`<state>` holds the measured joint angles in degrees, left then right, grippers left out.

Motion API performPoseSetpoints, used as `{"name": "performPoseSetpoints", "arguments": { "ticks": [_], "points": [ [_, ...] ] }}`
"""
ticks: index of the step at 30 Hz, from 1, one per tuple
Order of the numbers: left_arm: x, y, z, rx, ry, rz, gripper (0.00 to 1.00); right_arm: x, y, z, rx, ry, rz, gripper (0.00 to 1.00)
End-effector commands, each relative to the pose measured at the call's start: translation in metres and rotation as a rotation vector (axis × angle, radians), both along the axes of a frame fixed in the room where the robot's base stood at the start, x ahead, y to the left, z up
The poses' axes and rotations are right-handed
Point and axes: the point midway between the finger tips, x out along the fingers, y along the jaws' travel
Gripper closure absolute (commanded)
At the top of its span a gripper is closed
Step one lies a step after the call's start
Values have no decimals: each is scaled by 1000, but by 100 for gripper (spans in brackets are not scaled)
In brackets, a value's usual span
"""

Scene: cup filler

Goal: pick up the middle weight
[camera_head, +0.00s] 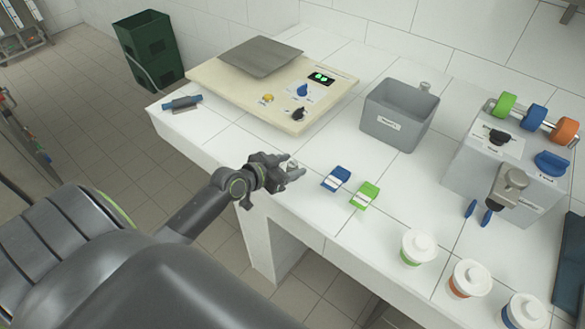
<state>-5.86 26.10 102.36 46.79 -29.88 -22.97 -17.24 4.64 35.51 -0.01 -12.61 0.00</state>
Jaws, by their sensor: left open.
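A blue block with a white label (336,179) and a green block with a white label (365,195) lie side by side on the white counter, near its front edge. They look like weights. My left gripper (293,167) is open just left of the blue block, with its fingers pointing right towards it. A small pale grey shape shows between the fingers; I cannot tell whether it is another weight or part of the gripper. The fingers do not appear to touch the blue block. My right gripper is out of view.
A cream scale with a grey plate (261,56) stands behind my gripper. A grey bin (398,114) stands behind the blocks. A grey dispenser (511,158) with coloured rollers stands right. Lidded cups (470,279) line the front right. Bare counter surrounds the blocks.

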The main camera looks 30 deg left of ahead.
Motion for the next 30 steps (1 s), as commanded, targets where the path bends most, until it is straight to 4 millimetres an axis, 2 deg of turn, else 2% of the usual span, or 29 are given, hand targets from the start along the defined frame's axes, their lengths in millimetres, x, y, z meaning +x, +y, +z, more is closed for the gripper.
{"name": "performPoseSetpoints", "arguments": {
  "ticks": [4,12,24,30],
  "points": [
    [12,-3,-5,0,0,0,49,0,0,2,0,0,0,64],
    [13,-3,-6,2,0,-1,49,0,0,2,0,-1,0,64],
    [13,-3,-6,2,0,-1,100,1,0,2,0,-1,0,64],
    [13,-3,-5,2,-1,-1,100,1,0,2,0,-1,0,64]
  ]
}}
